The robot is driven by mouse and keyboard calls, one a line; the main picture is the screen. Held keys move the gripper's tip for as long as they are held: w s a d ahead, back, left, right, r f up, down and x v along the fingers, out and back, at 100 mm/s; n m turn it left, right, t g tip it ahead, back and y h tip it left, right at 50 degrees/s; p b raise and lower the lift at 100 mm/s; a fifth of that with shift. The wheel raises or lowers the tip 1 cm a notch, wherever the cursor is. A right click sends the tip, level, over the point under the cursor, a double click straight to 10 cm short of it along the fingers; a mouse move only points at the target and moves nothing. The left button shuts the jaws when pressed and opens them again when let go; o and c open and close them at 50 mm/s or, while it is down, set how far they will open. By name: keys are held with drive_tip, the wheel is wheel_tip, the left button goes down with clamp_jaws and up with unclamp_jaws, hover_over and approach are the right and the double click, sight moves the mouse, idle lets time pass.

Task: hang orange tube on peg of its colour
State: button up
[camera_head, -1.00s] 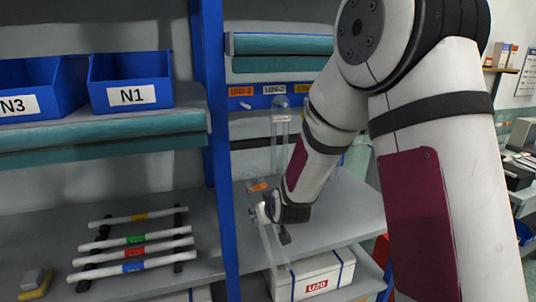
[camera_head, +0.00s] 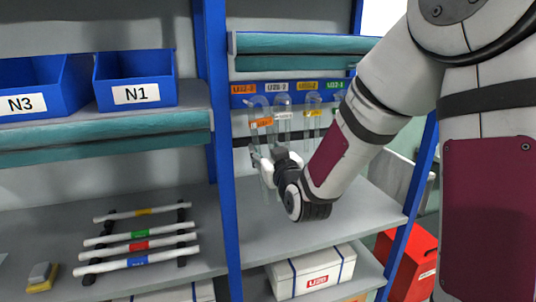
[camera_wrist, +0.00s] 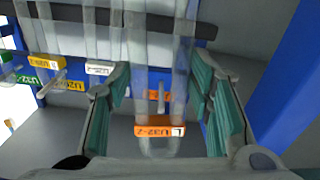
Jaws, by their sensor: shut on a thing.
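My gripper (camera_head: 268,162) is shut on the orange tube, a clear tube with an orange label (camera_head: 261,122), and holds it upright in front of the rail. In the wrist view, the tube (camera_wrist: 160,130) lies between my gripper's teal fingers (camera_wrist: 165,110). The orange peg's label (camera_head: 243,89) is at the rail's left end, just above and left of the tube's top. It also shows behind the tube in the wrist view, with a pale peg (camera_wrist: 161,92) near it. I cannot tell whether the peg passes through the tube's loop.
A white-labelled tube (camera_head: 283,114) hangs close to the right of the held tube. A yellow-labelled tube (camera_head: 313,112) hangs further right. The blue upright (camera_head: 218,130) stands close on the left. The grey shelf (camera_head: 310,225) below is mostly clear.

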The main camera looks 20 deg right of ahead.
drive_tip(key=w+f+b, duration=0.1)
drive_tip(key=w+b, duration=0.3)
drive_tip(key=w, duration=0.6)
drive_tip(key=shift+f, duration=0.25)
idle(0.8)
drive_tip(key=shift+o, duration=0.2)
drive_tip(key=shift+w+b, duration=0.2)
drive_tip(key=shift+b, duration=0.25)
drive_tip(key=shift+r, duration=0.1)
drive_tip(key=shift+c, duration=0.6)
